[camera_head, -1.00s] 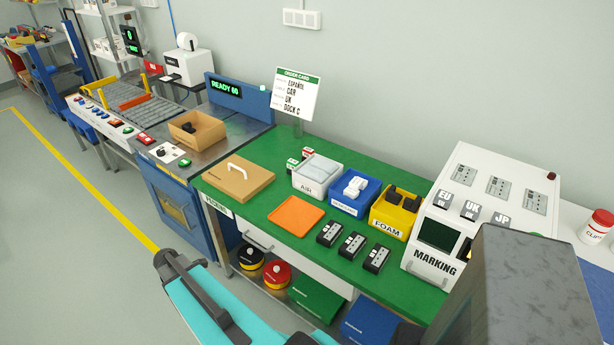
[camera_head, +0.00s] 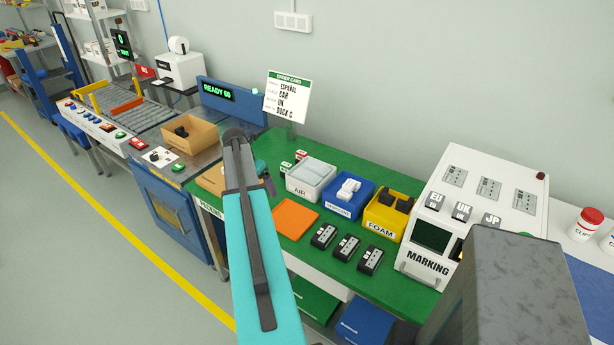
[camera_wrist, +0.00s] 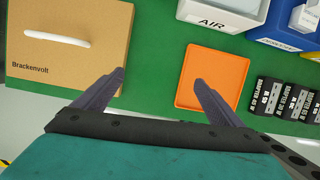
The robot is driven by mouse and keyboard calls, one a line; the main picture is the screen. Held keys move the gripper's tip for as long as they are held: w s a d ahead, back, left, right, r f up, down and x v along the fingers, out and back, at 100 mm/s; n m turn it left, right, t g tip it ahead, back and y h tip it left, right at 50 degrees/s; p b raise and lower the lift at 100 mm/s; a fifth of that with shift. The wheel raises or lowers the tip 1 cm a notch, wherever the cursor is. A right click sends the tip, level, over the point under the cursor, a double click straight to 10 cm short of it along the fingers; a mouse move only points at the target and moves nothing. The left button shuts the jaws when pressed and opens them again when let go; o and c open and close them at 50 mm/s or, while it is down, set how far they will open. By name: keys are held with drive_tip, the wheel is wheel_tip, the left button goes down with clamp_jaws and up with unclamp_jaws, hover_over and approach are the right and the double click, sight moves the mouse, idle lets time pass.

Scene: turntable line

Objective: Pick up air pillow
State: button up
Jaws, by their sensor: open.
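The air pillows (camera_head: 314,171) lie in the white bin labelled AIR (camera_head: 306,190) on the green table, in the head view. My gripper (camera_wrist: 160,82) is open and empty. In the head view my arm hides most of the gripper (camera_head: 266,178), left of the AIR bin.
A blue bin (camera_head: 335,203) and a yellow FOAM bin (camera_head: 383,222) stand right of the AIR bin. An order card (camera_head: 287,97) stands behind.

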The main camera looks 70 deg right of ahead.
drive_tip(key=h, duration=0.1)
approach(306, 172)
drive_tip(key=v, duration=0.4)
drive_tip(key=shift+w+f+m, duration=0.1)
drive_tip(key=shift+f+m, duration=0.05)
drive_tip(key=shift+m, duration=0.25)
drive_tip(key=shift+p+x, duration=1.35)
drive_tip(key=shift+x, duration=3.05)
drive_tip(key=shift+s+p+x, duration=0.2)
drive_tip(key=shift+p+x, duration=1.2)
drive_tip(key=shift+x, duration=1.2)
drive_tip(key=c, duration=0.7)
